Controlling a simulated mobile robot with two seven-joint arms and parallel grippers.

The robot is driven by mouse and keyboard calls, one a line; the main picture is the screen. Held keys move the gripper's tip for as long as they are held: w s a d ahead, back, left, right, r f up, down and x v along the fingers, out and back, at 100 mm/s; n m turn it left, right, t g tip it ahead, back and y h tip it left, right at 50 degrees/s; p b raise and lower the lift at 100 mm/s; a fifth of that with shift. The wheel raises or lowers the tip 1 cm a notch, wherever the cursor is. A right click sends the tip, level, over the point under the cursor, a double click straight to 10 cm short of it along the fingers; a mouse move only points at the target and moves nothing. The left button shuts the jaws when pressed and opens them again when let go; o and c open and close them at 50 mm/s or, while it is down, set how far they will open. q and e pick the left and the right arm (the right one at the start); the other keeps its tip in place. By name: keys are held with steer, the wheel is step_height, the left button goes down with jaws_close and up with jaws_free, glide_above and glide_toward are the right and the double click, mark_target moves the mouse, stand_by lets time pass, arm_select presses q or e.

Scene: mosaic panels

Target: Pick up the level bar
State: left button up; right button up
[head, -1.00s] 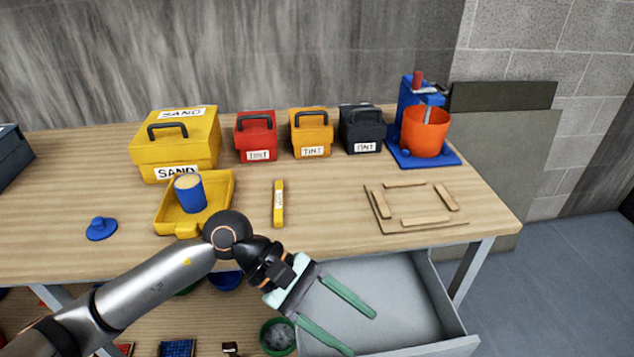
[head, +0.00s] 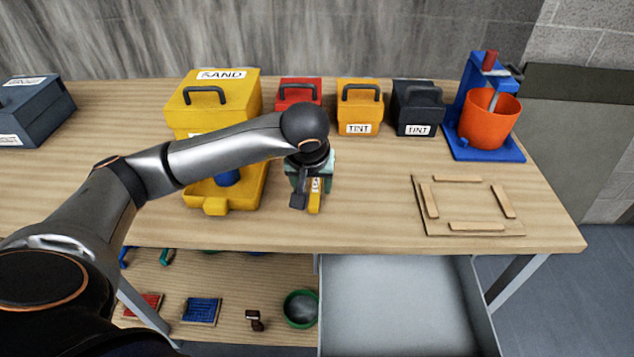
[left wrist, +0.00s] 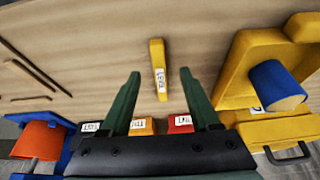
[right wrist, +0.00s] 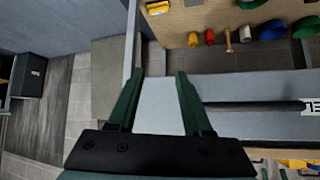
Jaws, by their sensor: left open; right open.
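The level bar is a narrow yellow bar (head: 315,196) with a white label, lying on the table to the right of the yellow tray. In the head view my left gripper (head: 312,190) is above it and hides much of it. In the left wrist view the level bar (left wrist: 158,68) lies between and beyond the two green fingers (left wrist: 159,82), which are open and empty. My right gripper (right wrist: 155,82) shows only in its own wrist view, open and empty, facing a grey surface away from the bar.
The yellow tray (head: 250,197) with a blue can stands close left of the left gripper. Sand and tint boxes (head: 359,110) stand behind. A wooden frame (head: 468,229) lies to the right, near an orange bucket (head: 489,119). An open grey drawer (head: 395,300) juts out below the table's front edge.

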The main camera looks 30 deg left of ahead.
mark_target(315, 196)
arm_select(q)
steer(key=shift+p+x, duration=0.5)
steer(key=shift+x, duration=2.4)
steer(key=shift+w+d, duration=0.1)
jaws_close()
steer(key=shift+r, duration=0.1)
